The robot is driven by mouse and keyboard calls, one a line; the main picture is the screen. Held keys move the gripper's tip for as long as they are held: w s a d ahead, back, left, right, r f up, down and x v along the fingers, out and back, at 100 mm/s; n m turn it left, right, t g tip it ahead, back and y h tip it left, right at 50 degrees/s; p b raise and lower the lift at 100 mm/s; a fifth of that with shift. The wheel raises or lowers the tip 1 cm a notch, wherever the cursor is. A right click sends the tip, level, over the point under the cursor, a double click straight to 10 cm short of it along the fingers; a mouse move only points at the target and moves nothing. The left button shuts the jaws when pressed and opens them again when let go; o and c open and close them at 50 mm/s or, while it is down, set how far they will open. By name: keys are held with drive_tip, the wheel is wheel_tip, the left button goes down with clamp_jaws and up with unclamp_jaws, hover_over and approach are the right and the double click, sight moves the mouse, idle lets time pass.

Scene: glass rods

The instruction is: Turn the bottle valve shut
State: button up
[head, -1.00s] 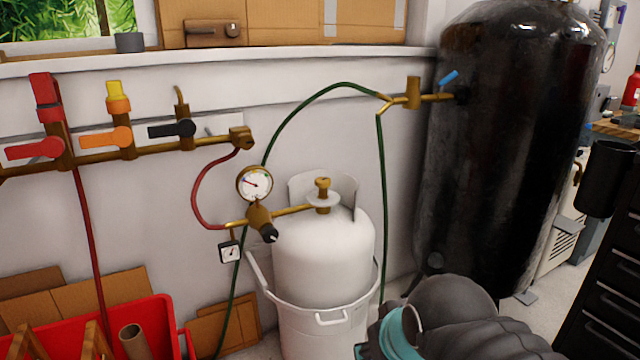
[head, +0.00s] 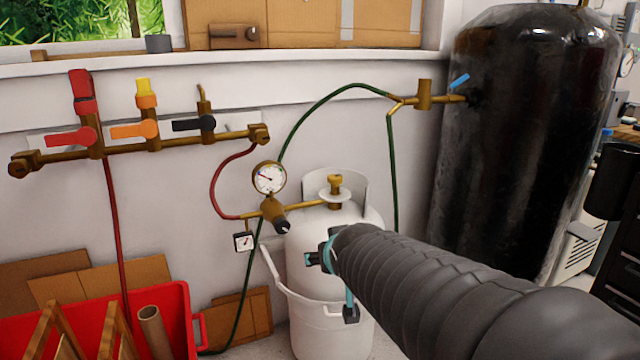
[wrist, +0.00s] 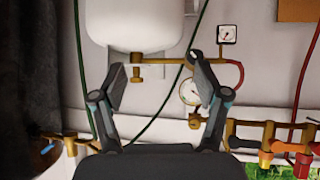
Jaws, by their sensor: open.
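The white gas bottle (head: 360,222) stands upright against the wall, and its lower body is partly hidden by my arm. The brass bottle valve (head: 335,184) sits on its top, inside a white collar, with a brass pipe leading left to a regulator (head: 274,212). My gripper (head: 331,284) is open and empty, in front of the bottle and lower than the valve in the head view. In the wrist view, which is upside down, the bottle (wrist: 130,22) and its valve (wrist: 136,71) show between the spread fingers of my gripper (wrist: 155,66); they look apart from it.
A round pressure gauge (head: 269,178) and a small square gauge (head: 243,242) hang left of the bottle. A green hose (head: 300,124) arches over it to the large black tank (head: 510,140). A pipe manifold (head: 65,157) is on the wall. A red crate (head: 181,312) stands lower left.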

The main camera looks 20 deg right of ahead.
drive_tip(key=w+d+t, duration=0.3)
drive_tip(key=w+d, duration=0.4)
drive_tip(key=w, duration=0.4)
drive_tip(key=t+b, duration=0.1)
drive_tip(key=t, duration=0.3)
approach(337, 184)
drive_tip(key=w, duration=0.4)
drive_tip(key=w+d+p, duration=0.1)
drive_tip(key=w, duration=0.7)
drive_tip(key=shift+w+d, duration=0.1)
drive_tip(key=shift+d, duration=0.3)
drive_tip(key=shift+h, duration=0.4)
drive_tip(key=c, duration=1.2)
